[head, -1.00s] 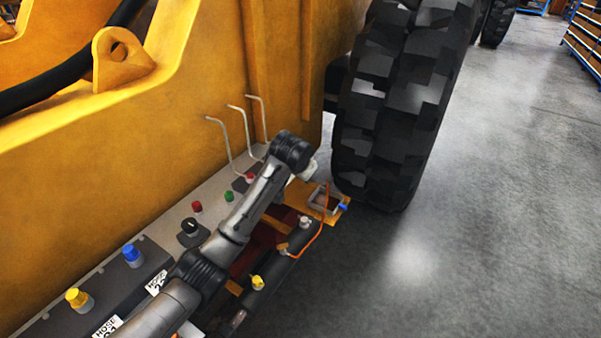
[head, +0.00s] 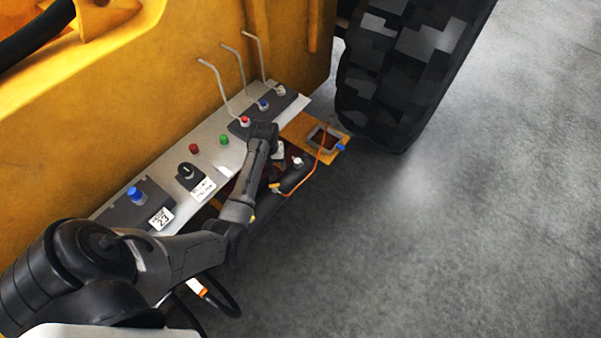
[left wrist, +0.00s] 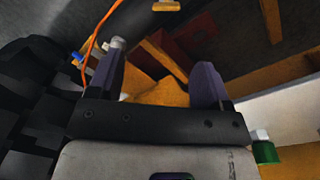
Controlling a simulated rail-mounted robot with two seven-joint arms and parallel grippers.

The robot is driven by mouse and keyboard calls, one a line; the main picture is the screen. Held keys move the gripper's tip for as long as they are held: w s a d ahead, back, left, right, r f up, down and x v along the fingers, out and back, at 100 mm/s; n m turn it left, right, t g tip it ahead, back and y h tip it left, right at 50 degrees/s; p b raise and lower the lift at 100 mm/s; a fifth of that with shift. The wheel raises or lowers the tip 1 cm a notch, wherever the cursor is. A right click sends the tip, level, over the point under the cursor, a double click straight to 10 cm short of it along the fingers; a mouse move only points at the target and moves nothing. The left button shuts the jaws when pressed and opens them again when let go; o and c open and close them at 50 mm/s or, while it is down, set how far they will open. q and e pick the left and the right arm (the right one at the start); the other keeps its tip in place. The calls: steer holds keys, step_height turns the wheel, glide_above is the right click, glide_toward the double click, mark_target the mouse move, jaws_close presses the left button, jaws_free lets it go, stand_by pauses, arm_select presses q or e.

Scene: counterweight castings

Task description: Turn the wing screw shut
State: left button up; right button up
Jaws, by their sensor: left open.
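A small blue part (head: 341,147), possibly the wing screw, sits at the outer edge of an orange plate with a square opening (head: 314,146). It is too small to tell its shape or whether it is shut. It also shows at the upper left of the left wrist view (left wrist: 77,56). My left gripper (left wrist: 156,75) is open, its two dark fingers apart with nothing clearly held between them. In the head view my left gripper (head: 278,151) is small and partly hidden by its wrist, to the left of the orange plate.
Three bent levers (head: 233,62) rise from the button panel (head: 222,125). A large tire (head: 395,80) stands behind. Floor at right is clear.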

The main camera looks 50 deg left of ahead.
mark_target(274, 185)
arm_select(q)
steer(key=f+b, duration=0.1)
steer(key=f, duration=0.3)
steer(key=f+n+b, duration=0.1)
steer(key=f, duration=0.3)
steer(key=f+n+b, duration=0.1)
steer(key=f, duration=0.3)
steer(key=shift+s+d+g, duration=0.1)
steer(key=shift+s+g, duration=0.15)
steer(key=shift+g, duration=0.05)
steer(key=shift+f+b, duration=0.55)
steer(key=shift+f, duration=0.35)
arm_select(e)
steer(key=shift+s+f, duration=0.2)
steer(key=shift+f, duration=1.9)
arm_select(q)
steer(key=shift+c, duration=0.3)
